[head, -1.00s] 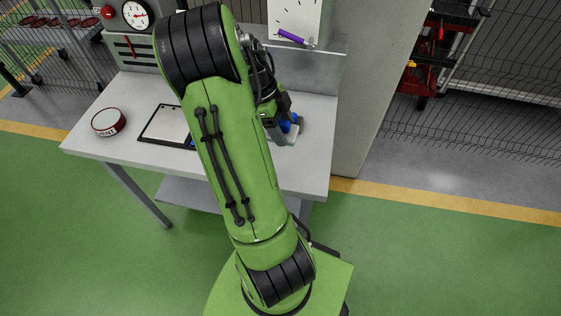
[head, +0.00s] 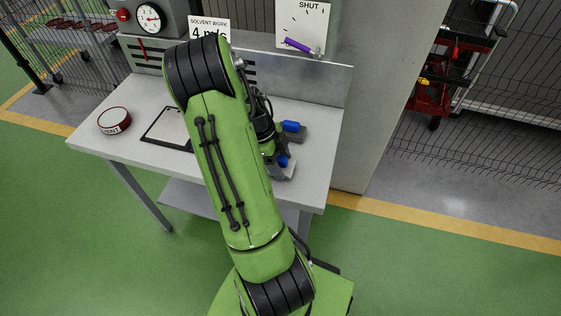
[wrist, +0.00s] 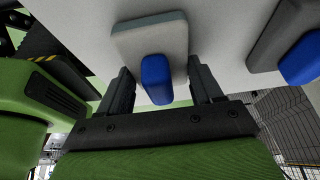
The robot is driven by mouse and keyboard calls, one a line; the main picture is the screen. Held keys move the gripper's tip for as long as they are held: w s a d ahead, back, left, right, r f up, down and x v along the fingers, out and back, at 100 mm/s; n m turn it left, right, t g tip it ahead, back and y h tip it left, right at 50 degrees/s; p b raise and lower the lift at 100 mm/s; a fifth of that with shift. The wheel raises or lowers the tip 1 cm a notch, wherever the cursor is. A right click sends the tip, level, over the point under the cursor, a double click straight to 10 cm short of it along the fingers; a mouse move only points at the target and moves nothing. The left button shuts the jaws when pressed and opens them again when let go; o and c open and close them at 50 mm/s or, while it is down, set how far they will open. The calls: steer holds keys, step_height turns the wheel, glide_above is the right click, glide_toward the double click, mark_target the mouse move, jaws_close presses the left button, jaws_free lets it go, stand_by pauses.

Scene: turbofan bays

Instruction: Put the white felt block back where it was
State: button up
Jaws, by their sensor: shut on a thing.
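The white felt block (head: 287,172), pale grey-white with a blue grip, is at my gripper (head: 272,158) over the right part of the bench. In the wrist view the white felt block (wrist: 150,38) sits between the two fingers of my gripper (wrist: 162,90), its blue grip pointing toward the palm. The fingers are shut on it. My arm hides part of it in the head view. I cannot tell whether its underside touches the bench.
A dark grey block (head: 296,136) with a blue grip lies just behind; it also shows in the wrist view (wrist: 268,38). A purple marker (head: 297,46) is on the back panel.

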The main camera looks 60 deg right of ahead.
steer(key=shift+f, duration=0.15)
steer(key=o, duration=1)
